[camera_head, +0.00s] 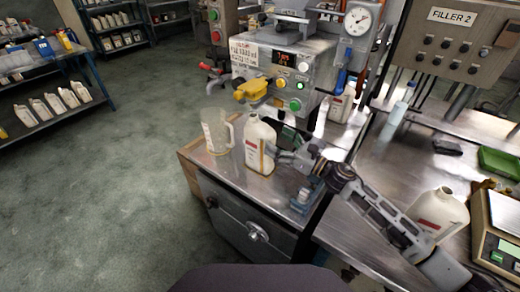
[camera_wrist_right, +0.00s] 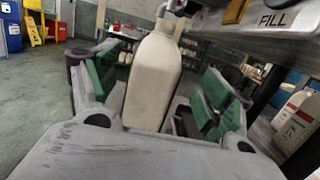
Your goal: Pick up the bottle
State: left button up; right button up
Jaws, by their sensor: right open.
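A cream bottle (camera_head: 259,145) with a red-and-white label stands upright on the metal bench, below the filling machine. My right gripper (camera_head: 279,146) reaches it from the right. In the right wrist view the bottle (camera_wrist_right: 154,82) stands between the two green-padded fingers of the right gripper (camera_wrist_right: 158,92). The fingers are apart, with a gap visible on the bottle's right side. The bottle's lower part is hidden by the gripper body in that view. My left gripper is in neither view.
A clear jug (camera_head: 216,131) stands just left of the bottle. The filling machine (camera_head: 280,65) with a yellow nozzle part (camera_head: 251,88) is close behind. Another cream bottle (camera_head: 438,212) stands near a scale (camera_head: 500,225) at right. Open floor lies left.

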jog(key=shift+w+a+r, duration=0.1)
jog(key=shift+w+a, duration=0.3)
jog(key=shift+a, duration=0.1)
jog(key=shift+w+a, duration=0.3)
jog(key=shift+a, duration=0.15)
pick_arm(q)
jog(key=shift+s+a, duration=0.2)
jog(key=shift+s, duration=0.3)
